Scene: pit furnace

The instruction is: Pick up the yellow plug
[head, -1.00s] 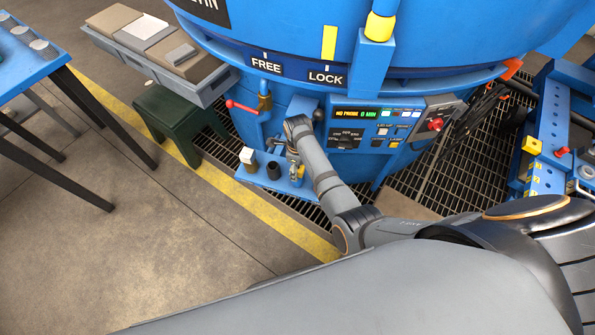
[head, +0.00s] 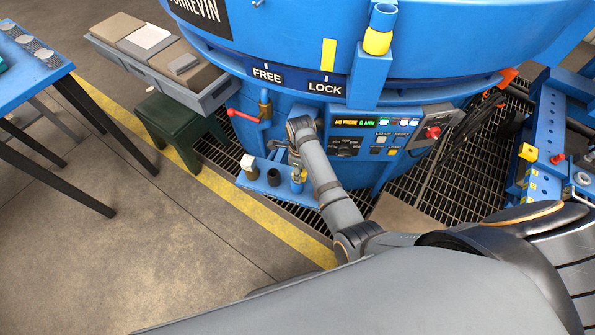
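The yellow plug (head: 299,174) appears as a small yellow patch at the right end of a small blue shelf (head: 287,190) on the furnace front. My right gripper (head: 297,167) points down at it from above, at the end of my grey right arm. The fingers are small and partly hidden, so I cannot tell whether they are open or shut, or whether they touch the plug. A black cup-like piece (head: 274,177) and a white-topped piece (head: 249,165) stand on the shelf to the left. My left gripper is out of view.
A control panel (head: 388,137) is right of my arm. A red-handled valve (head: 243,114) sits above the shelf. A green stool (head: 178,128) and a grey tray with boxes (head: 205,88) stand left. A blue table (head: 30,72) is far left. Floor in front is clear.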

